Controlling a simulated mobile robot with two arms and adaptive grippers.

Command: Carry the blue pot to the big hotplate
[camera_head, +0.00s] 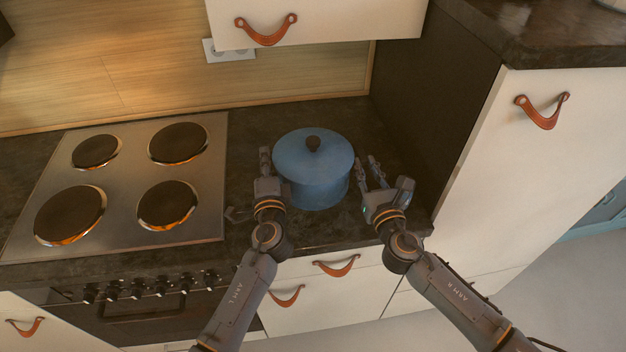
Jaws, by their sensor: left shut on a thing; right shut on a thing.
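The blue pot (312,180) stands upright on the dark countertop, right of the hob, with a blue lid and dark knob on it. The hob has several dark round hotplates. The front left hotplate (70,215) looks the largest in the picture, and the back right hotplate (178,143) also looks large. My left gripper (265,163) is shut at the pot's left side. My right gripper (367,175) is shut at its right side. The pot's handles are hidden or too small to make out. The hotplates are all empty.
The steel hob (128,182) lies left of the pot, with bare countertop (240,130) between. A tall cabinet (540,170) with leather pulls stands close on the right. An upper cabinet (330,18) hangs behind the pot. Oven knobs line the front below the hob.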

